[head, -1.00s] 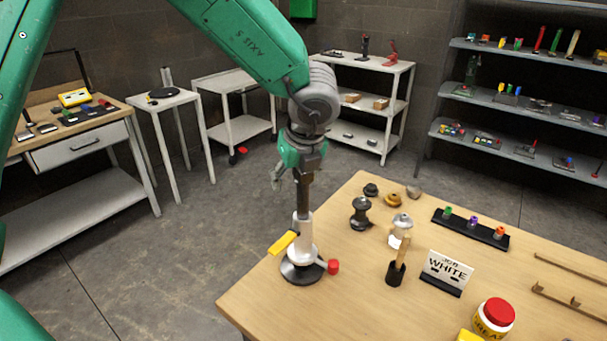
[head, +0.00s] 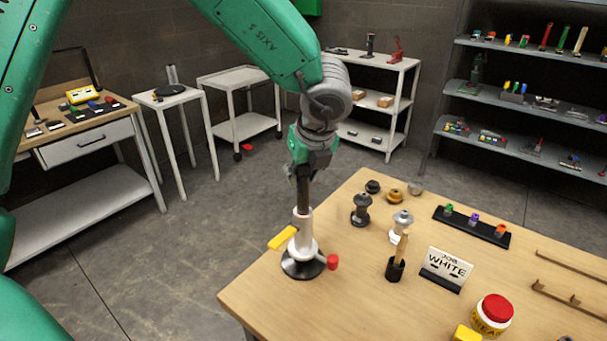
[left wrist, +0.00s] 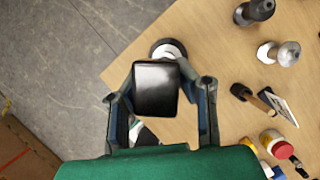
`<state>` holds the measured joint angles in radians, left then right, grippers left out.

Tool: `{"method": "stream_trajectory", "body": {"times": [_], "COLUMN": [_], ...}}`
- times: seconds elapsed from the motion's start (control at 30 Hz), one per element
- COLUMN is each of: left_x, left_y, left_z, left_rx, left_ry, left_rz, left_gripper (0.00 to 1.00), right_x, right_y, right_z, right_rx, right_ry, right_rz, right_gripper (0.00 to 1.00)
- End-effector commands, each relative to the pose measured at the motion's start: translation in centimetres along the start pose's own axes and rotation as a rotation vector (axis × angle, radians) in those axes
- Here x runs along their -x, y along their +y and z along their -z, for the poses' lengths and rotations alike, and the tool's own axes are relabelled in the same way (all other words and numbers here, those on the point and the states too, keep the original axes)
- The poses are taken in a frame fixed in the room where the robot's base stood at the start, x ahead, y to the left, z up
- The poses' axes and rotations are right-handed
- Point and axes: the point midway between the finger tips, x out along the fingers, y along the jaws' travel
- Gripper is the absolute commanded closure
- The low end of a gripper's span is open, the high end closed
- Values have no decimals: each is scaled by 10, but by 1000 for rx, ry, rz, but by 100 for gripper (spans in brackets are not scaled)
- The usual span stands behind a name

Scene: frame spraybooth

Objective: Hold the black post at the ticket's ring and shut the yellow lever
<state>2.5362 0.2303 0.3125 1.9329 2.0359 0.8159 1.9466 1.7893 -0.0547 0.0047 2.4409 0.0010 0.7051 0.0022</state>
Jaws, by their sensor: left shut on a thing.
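The black post (head: 304,196) stands upright in a white clamp sleeve (head: 303,226) on a round dark base (head: 302,265). The yellow lever (head: 283,238) sticks out to the left of the sleeve. A red knob (head: 332,262) sits low on its right. My left gripper (head: 304,172) is shut on the post's upper part; the left wrist view shows the post's black top (left wrist: 156,88) between the fingers. The ticket (head: 446,267) reads "JOB WHITE". A thin reddish band shows just above the sleeve; I cannot make out a white ring. My right gripper is out of view.
On the wooden table (head: 350,310) stand a brush in a black cup (head: 395,269), a red-lidded jar (head: 493,312), several dark and light spools (head: 361,210), and a black strip (head: 471,227) with coloured pieces. The table's left edge is close to the clamp base.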

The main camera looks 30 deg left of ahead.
Motion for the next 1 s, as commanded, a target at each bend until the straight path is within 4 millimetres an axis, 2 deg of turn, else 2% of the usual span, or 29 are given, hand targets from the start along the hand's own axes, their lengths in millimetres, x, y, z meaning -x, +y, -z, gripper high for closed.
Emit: {"method": "stream_trajectory", "body": {"times": [1.0], "left_x": [20], "left_y": [-1], "left_z": [-11], "left_rx": [0], "left_ry": [-1], "left_rz": [7], "left_gripper": [100], "right_x": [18], "right_y": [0], "right_z": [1], "right_rx": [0], "right_ry": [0], "right_rz": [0], "right_gripper": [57]}}
